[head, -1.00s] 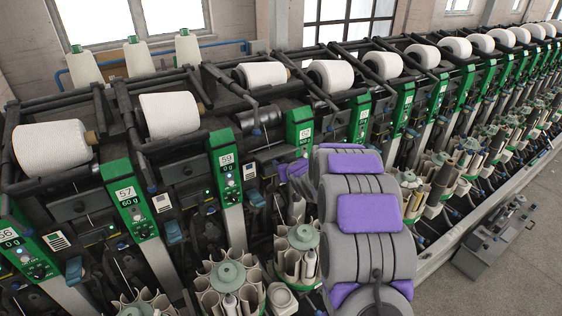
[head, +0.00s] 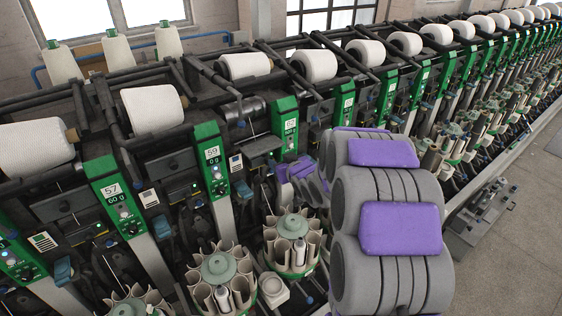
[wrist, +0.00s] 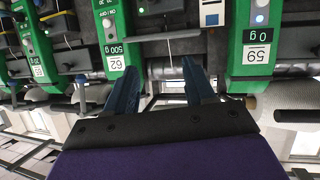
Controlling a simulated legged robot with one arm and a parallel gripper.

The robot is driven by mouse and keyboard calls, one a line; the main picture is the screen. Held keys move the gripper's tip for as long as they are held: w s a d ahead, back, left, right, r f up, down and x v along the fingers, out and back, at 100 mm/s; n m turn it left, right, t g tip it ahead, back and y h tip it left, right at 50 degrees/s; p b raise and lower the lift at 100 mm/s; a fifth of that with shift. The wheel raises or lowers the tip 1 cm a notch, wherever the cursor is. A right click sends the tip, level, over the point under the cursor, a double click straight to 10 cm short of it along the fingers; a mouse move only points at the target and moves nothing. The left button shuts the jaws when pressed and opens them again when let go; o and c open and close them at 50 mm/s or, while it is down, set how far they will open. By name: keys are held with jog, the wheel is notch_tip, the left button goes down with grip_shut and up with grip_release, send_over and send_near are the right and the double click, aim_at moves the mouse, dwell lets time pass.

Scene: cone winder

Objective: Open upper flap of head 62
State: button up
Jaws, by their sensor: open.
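Head 62 is a green panel (head: 285,128) with a white number plate and a "500 g" display, right of the panel of head 59 (head: 211,158). The wrist view shows the head 62 panel (wrist: 116,40) upside down at upper left. My gripper (wrist: 160,66) is open, its two dark blue fingers apart and pointing at the stretch between panels 62 and 59. In the head view my grey and purple arm hides most of the gripper. I cannot clearly pick out the upper flap.
The panel of head 57 (head: 114,190) and white yarn cones (head: 152,108) line the machine to the left. More cones and green heads run to the far right. Bobbin magazines (head: 222,280) stand below the heads. Bare floor (head: 520,240) lies at the right.

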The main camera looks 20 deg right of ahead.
dwell(0.3)
jog(key=s+a+f+g+b, duration=0.1)
jog(key=s+a+g, duration=0.2)
jog(key=s, duration=0.7)
jog(key=s+a+f+m+g+h+b, duration=0.1)
jog(key=s+a+g, duration=0.3)
jog(key=s, duration=0.7)
jog(key=shift+a+g+h+b, duration=0.15)
jog(key=shift+g+h+b, duration=0.15)
jog(key=shift+g+b, duration=0.3)
jog(key=s+a+g, duration=0.2)
jog(key=s+a, duration=0.1)
jog(key=s, duration=0.5)
jog(key=s+a+g+y+b, duration=0.1)
jog(key=s+a+g, duration=0.1)
jog(key=s, duration=0.7)
jog(key=s+a+g, duration=0.3)
jog(key=s, duration=0.6)
jog(key=shift+s+a+f+y+b, duration=0.1)
jog(key=shift+a+y+b, duration=0.25)
jog(key=shift+a+y, duration=0.05)
jog(key=shift+c, duration=0.2)
jog(key=t+b, duration=0.2)
jog(key=t, duration=1.8)
send_near(266, 156)
jog(key=w+b, duration=0.2)
jog(key=w, duration=0.8)
jog(key=shift+w, duration=0.7)
